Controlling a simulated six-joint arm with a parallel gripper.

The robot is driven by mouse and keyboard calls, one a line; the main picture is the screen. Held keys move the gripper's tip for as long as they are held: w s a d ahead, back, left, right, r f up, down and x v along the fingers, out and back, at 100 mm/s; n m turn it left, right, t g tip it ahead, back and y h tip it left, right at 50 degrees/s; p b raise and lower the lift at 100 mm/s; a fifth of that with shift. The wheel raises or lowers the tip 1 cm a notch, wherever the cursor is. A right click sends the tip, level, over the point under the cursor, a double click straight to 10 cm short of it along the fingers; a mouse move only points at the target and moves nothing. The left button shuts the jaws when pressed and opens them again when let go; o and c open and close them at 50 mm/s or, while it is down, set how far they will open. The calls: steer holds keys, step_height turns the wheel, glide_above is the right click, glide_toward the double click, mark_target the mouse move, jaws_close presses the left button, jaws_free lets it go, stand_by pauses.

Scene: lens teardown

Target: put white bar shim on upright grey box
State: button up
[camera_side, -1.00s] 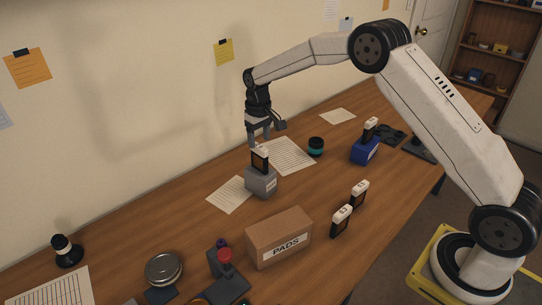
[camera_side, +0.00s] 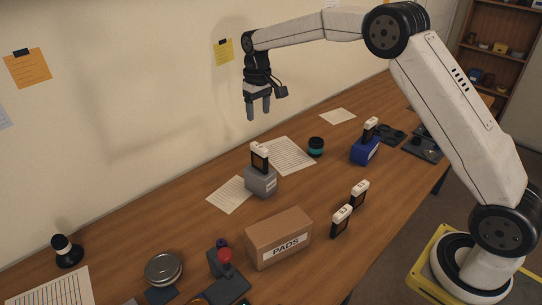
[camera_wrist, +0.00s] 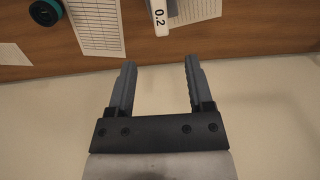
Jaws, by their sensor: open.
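A white-topped bar shim with a dark lower part (camera_side: 259,157) stands upright on the grey box (camera_side: 261,182), near the middle of the table. In the wrist view its white top, marked 0.2 (camera_wrist: 159,14), shows at the top edge, past my fingertips. My gripper (camera_side: 258,106) is open and empty, well above the grey box and apart from the shim. Its two fingers also show in the wrist view (camera_wrist: 158,78) with nothing between them. Another white-topped shim (camera_side: 370,129) stands on the blue box (camera_side: 365,151).
The cardboard PADS box (camera_side: 279,240) stands in front of the grey box. A teal-banded black cylinder (camera_side: 316,147) and paper sheets (camera_side: 288,155) lie behind. A red-knobbed device (camera_side: 226,265) and round tin (camera_side: 163,269) are front left. The wall runs close behind my gripper.

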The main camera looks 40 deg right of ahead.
steer(key=shift+s, duration=0.15)
steer(key=s+a+f+t, duration=0.1)
steer(key=s+f, duration=0.2)
steer(key=s, duration=1.1)
steer(key=s+a+f+t, duration=0.1)
steer(key=s+a+f, duration=0.1)
steer(key=s, duration=1.3)
steer(key=shift+f+t, duration=0.3)
steer(key=shift+f, duration=0.35)
